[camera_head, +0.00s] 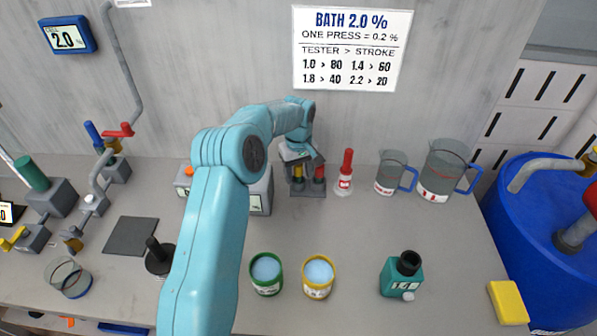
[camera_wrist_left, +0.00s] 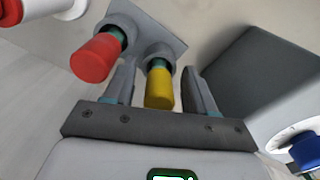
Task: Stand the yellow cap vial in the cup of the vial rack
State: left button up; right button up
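The yellow cap vial (camera_head: 298,170) stands in a cup of the grey vial rack (camera_head: 308,191) at the back of the bench. A red cap vial (camera_head: 319,173) stands in the cup beside it. My left gripper (camera_head: 299,160) reaches down over the rack. In the left wrist view the yellow cap vial (camera_wrist_left: 160,88) is between the fingers of my left gripper (camera_wrist_left: 159,72). The fingers are open, with a gap visible beside the cap. The red cap vial (camera_wrist_left: 96,59) is outside the left finger. My right gripper is in neither view.
A red-topped white bottle (camera_head: 345,172) and two jugs (camera_head: 391,173) stand right of the rack. A grey box (camera_head: 260,190) is close on its left. Two round tubs (camera_head: 318,277) and a teal bottle (camera_head: 401,275) are nearer. The bench between is clear.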

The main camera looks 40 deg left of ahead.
pick_arm(q)
notch_tip(320, 180, up, 16)
jog(key=shift+r, duration=0.2)
dwell(0.4)
dwell(0.5)
